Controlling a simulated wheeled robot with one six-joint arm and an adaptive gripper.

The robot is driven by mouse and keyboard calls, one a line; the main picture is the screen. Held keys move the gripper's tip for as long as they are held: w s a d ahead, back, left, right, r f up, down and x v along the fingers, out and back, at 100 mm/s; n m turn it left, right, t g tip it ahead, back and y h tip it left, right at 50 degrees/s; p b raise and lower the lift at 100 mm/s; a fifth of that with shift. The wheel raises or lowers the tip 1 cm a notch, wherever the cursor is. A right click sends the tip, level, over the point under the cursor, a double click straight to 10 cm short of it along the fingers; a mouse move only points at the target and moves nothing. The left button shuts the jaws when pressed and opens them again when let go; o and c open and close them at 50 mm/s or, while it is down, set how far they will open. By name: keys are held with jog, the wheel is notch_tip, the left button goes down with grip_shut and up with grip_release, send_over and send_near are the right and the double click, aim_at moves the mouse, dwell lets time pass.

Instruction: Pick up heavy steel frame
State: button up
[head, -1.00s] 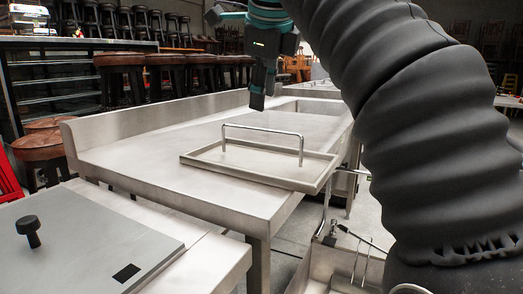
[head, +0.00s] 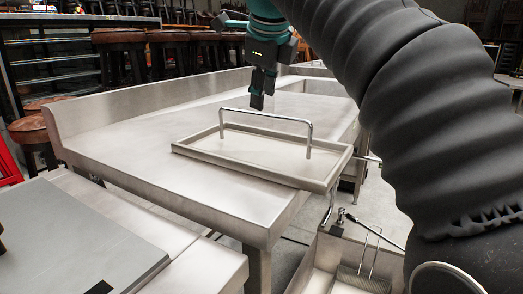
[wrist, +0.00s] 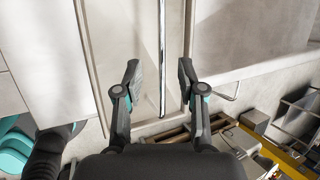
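The heavy steel frame (head: 190,151) is a shallow rectangular steel tray with a raised rim and a tall arched bar handle (head: 266,115). It lies flat on the steel table, near its right edge. My gripper (head: 258,102) points down just above and behind the handle in the head view. In the wrist view my gripper (wrist: 160,75) is open, with its two fingers apart. The handle bar (wrist: 162,45) runs lengthwise between them in that view, and neither finger appears to touch it. The exact height gap is hard to judge.
The steel table (head: 110,130) has a raised back edge and clear room left of the frame. A grey plate (head: 70,235) lies on a nearer surface. A steel basin with a wire basket (head: 365,275) is at lower right. Stools (head: 125,50) stand behind.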

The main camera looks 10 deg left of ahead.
aim_at(261, 114)
jog(key=shift+b+x, duration=0.65)
jog(key=shift+x, duration=2.7)
jog(key=shift+r, duration=0.1)
grip_shut()
